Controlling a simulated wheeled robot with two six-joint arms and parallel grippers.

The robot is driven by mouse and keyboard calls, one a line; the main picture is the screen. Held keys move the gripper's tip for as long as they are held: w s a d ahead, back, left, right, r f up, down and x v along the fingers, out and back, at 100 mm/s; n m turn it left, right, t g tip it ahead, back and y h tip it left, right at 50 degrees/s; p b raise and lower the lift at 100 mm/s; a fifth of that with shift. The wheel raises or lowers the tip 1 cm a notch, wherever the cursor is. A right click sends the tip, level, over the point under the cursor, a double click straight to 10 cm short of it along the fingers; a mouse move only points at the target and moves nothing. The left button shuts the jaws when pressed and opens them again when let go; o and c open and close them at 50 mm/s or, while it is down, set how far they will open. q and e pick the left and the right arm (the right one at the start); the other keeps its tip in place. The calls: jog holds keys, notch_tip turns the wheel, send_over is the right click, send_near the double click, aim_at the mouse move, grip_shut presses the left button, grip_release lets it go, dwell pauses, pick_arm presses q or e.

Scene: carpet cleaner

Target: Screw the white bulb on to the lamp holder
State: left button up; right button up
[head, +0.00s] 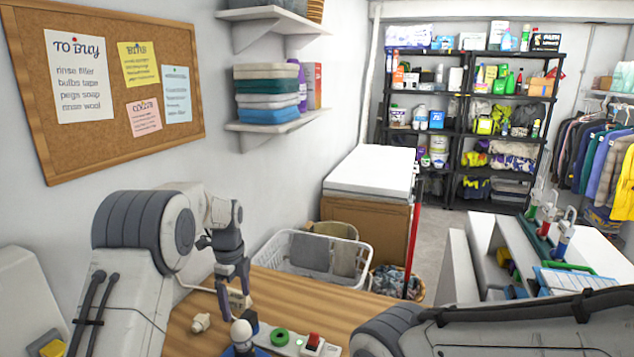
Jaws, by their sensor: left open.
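A small rounded white bulb (241,331) stands upright near the wooden table's front edge, at the bottom of the head view. A blue base (240,351), which looks like the lamp holder, shows just under it and is partly cut off by the picture edge. I cannot tell whether the bulb is seated in it. My left gripper (235,297) points down above and behind the bulb, open, with its two dark fingers apart and apparently nothing between them. My right arm crosses the bottom right; its gripper is out of the picture.
On the wooden table (320,301) lie a small white piece (201,322), a green ring (279,337) and a white block with a red top (313,341). A white laundry basket (292,268) stands beyond the table. The table's right middle is clear.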

pick_arm(q)
jog(key=shift+r, duration=0.25)
notch_tip(320, 180, up, 5)
jog(key=p, duration=0.4)
jog(key=shift+f, duration=0.15)
jog(key=shift+c, duration=0.2)
dwell(1.2)
jog(key=n+p, duration=0.5)
send_over(240, 322)
notch_tip(240, 322, down, 6)
jog(key=shift+r, duration=0.15)
jog(key=shift+f+n+b, duration=0.3)
jog(key=shift+f+n, duration=0.2)
jog(key=shift+f, duration=0.1)
notch_tip(240, 322, down, 9)
jog(key=b, duration=0.5)
jog(key=shift+r+b, duration=0.2)
jog(key=shift+b, duration=0.15)
